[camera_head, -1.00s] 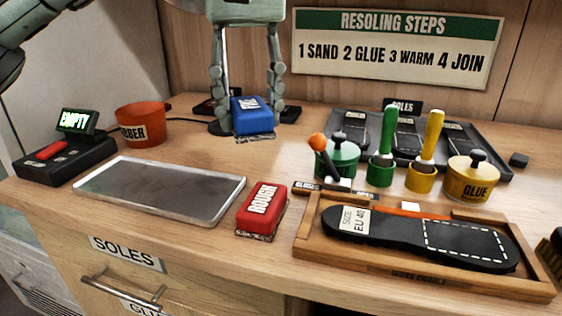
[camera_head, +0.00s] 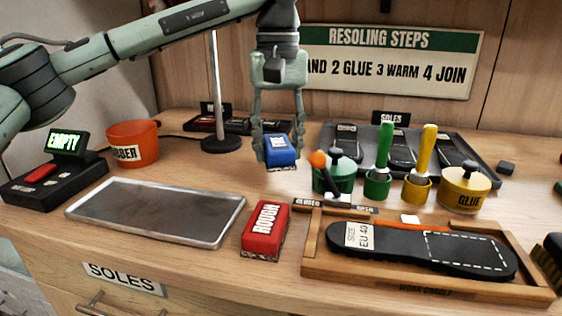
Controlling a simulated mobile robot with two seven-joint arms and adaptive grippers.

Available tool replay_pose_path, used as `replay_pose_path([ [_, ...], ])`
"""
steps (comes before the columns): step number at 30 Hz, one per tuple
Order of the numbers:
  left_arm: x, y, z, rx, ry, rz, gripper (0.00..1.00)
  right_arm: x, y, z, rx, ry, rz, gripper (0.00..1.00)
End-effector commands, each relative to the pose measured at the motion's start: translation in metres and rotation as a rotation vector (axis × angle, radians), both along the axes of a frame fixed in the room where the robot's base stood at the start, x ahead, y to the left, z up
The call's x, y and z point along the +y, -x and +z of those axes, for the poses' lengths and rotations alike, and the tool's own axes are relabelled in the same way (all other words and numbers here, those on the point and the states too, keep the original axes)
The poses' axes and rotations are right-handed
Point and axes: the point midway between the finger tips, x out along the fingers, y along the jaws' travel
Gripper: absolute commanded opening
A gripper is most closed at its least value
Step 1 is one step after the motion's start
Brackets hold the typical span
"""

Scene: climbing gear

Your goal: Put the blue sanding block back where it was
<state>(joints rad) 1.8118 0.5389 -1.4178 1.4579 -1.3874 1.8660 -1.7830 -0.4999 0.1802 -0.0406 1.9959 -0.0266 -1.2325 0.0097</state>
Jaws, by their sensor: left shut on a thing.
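The blue sanding block (camera_head: 281,151) has a white label on top and hangs between the fingers of my left gripper (camera_head: 279,150). The gripper points down and is shut on it. The block appears to be a little above the bench, behind the red block; the exact gap is hard to tell. The red sanding block marked ROUGH (camera_head: 265,230) lies on the bench between the metal tray (camera_head: 155,212) and the wooden work cradle (camera_head: 430,282). My right gripper is not in view.
A green glue pot (camera_head: 335,177) with an orange-tipped lever stands close right of the blue block. Green and yellow brushes (camera_head: 425,160) and a yellow glue pot (camera_head: 466,190) stand further right. A lamp pole (camera_head: 217,90) rises behind on the left. Bare bench lies behind the red block.

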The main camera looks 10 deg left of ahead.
Motion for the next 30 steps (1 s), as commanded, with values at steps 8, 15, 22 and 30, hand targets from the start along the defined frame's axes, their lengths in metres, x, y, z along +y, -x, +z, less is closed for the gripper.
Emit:
replay_pose_path([
  [8, -0.003, -0.008, -0.018, -0.001, 0.0, 0.0, 0.15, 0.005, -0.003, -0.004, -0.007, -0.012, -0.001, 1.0],
  [15, -0.003, -0.008, -0.045, -0.003, 0.001, 0.002, 0.15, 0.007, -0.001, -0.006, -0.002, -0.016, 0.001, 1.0],
  [22, -0.003, -0.008, -0.046, -0.003, 0.001, 0.002, 0.15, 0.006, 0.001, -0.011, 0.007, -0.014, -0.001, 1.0],
  [30, -0.004, -0.008, -0.048, -0.002, 0.001, 0.002, 0.62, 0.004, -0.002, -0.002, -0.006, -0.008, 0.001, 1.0],
])
